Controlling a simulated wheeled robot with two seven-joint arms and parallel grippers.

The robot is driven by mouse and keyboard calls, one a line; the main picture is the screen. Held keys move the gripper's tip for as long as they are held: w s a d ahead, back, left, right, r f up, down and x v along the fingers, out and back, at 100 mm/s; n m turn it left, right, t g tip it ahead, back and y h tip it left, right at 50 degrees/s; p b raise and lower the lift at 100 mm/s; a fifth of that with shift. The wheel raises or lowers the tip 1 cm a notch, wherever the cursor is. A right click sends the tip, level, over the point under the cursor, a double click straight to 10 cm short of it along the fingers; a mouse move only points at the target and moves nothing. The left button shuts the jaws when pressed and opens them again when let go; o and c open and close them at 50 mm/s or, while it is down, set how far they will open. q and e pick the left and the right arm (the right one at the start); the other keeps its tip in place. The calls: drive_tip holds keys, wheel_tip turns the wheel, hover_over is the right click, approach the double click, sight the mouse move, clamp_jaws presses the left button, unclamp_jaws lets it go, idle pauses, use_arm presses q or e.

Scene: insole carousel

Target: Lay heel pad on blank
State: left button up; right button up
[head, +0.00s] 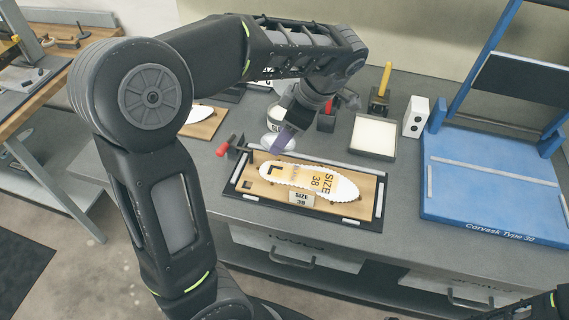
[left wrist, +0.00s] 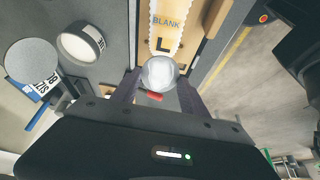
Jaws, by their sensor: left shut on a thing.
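The blank (head: 285,175) is a white, jagged-edged insole with an orange middle marked L and SIZE 38. It lies on a wooden board in a black frame (head: 340,220). The blank also shows at the top of the left wrist view (left wrist: 163,20), marked BLANK and L. My left gripper (head: 283,140) has purple fingers and is just beyond the blank's left end. In the left wrist view it (left wrist: 160,82) is shut on the pale, round heel pad (left wrist: 159,72), apparently short of the blank's L end. The pad also shows in the head view (head: 272,143). My right gripper is out of view.
A red-handled clamp (head: 223,148) stands left of the frame. A pale-topped tray (head: 374,136), a white block (head: 415,117) and a yellow-handled tool (head: 385,80) stand behind. A blue press (head: 480,195) fills the right. Another insole board (head: 205,126) lies left.

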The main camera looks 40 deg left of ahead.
use_arm(q)
drive_tip(key=shift+f, duration=0.1)
hover_over(277, 171)
drive_tip(key=d, duration=0.2)
drive_tip(key=f, duration=0.6)
drive_tip(key=shift+w+a+f, duration=0.1)
drive_tip(key=shift+w+a, duration=0.1)
drive_tip(key=shift+w, duration=0.05)
wheel_tip(277, 171, down, 3)
drive_tip(key=shift+r+p, duration=0.1)
drive_tip(key=shift+p, duration=0.35)
drive_tip(key=shift+f, duration=0.45)
